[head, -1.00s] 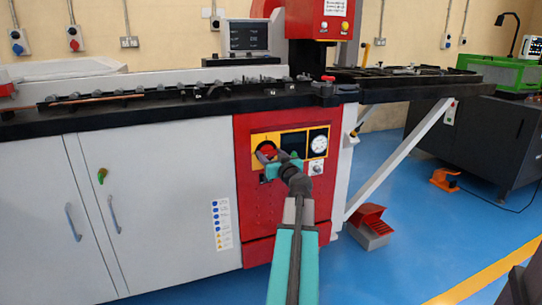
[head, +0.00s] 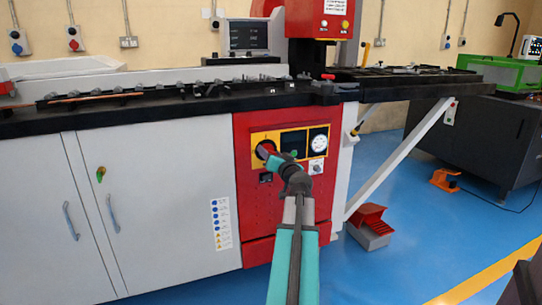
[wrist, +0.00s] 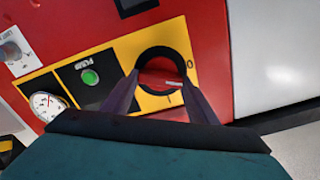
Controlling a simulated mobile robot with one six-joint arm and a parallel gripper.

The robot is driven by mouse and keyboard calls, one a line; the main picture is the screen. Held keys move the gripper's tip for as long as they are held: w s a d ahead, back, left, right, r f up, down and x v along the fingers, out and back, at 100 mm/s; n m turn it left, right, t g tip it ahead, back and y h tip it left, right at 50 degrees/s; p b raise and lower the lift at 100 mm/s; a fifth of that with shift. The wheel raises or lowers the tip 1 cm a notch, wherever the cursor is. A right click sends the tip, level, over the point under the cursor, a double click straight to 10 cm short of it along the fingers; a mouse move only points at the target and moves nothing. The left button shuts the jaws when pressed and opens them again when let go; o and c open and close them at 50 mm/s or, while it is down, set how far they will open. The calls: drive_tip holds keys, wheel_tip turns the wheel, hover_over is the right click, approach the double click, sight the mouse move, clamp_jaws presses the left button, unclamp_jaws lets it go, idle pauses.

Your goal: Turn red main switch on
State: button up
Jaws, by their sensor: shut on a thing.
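The red main switch (wrist: 160,80) is a round red knob in a black ring on a yellow plate, with "0" and "I" printed beside it. A short white mark on the knob points to the right in the wrist view, between the two labels. My gripper (wrist: 160,76) has one finger on each side of the knob and is shut on it. In the head view, my gripper (head: 271,156) reaches the panel from the lower right and hides part of the switch (head: 264,149).
A green pump button (wrist: 90,77) and a white gauge (head: 319,143) share the panel. A grey knob (head: 316,168) is below the gauge. The black bench top (head: 170,110) juts out above. A red foot pedal (head: 370,217) stands on the floor at right.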

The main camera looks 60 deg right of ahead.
drive_tip(key=m+p, duration=0.1)
drive_tip(key=m, duration=0.3)
drive_tip(key=m+p, duration=0.1)
drive_tip(key=m, duration=0.3)
drive_tip(key=m+p, duration=0.1)
drive_tip(key=m, duration=0.4)
drive_tip(key=shift+s+d+f+p, duration=0.15)
drive_tip(key=shift+s+f+p, duration=0.1)
drive_tip(key=shift+p, duration=0.1)
drive_tip(key=o, duration=1)
drive_tip(key=shift+o, duration=0.2)
